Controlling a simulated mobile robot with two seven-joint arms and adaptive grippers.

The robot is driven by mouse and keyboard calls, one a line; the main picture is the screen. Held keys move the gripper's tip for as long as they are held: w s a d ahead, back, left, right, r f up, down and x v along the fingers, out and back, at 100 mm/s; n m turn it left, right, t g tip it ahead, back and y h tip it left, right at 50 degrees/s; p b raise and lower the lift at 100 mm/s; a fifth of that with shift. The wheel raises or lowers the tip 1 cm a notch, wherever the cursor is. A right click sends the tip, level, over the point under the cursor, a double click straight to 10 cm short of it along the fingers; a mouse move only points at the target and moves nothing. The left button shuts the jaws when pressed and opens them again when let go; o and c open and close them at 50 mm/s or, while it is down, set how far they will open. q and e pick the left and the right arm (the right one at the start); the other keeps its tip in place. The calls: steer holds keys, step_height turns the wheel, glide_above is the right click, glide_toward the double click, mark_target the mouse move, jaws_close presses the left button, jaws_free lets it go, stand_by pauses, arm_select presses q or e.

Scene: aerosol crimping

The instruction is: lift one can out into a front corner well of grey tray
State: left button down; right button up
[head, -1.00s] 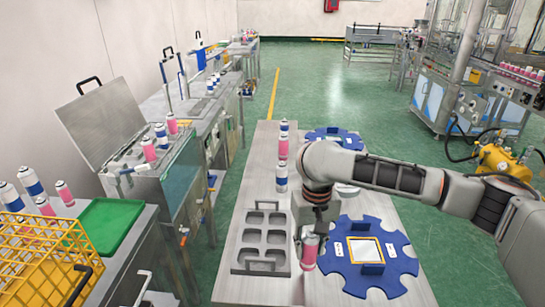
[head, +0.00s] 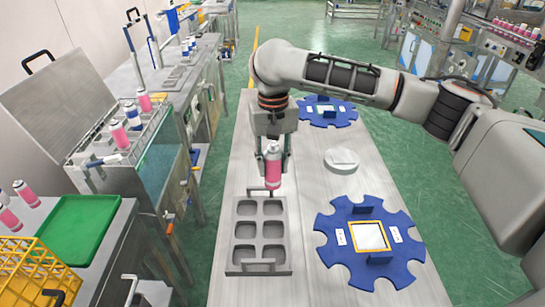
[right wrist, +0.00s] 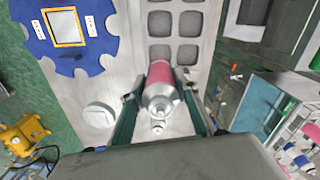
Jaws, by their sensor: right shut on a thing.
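My right gripper (head: 272,152) is shut on a pink can (head: 273,172) with a silver top. It holds the can roughly upright by the far end of the grey tray (head: 284,262). In the right wrist view the can (right wrist: 162,82) sits between the two fingers (right wrist: 160,98), and the tray (right wrist: 178,12) lies beyond it. The tray has two columns of square wells, and those in sight look empty. Whether the can is over the tray's far edge or just past it, I cannot tell. My left gripper is not in view.
A blue notched wheel (head: 331,257) lies right of the tray, with a white disc (head: 341,160) and a second blue wheel (head: 327,112) farther back. More cans (head: 119,134) stand in the open bath at left. A yellow basket (head: 22,276) and green tray (head: 78,229) are at front left.

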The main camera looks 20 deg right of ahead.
steer(key=shift+f, duration=5.5)
steer(key=shift+f, duration=0.5)
steer(key=o, duration=1.2)
steer(key=shift+c, duration=0.2)
steer(key=shift+r, duration=6)
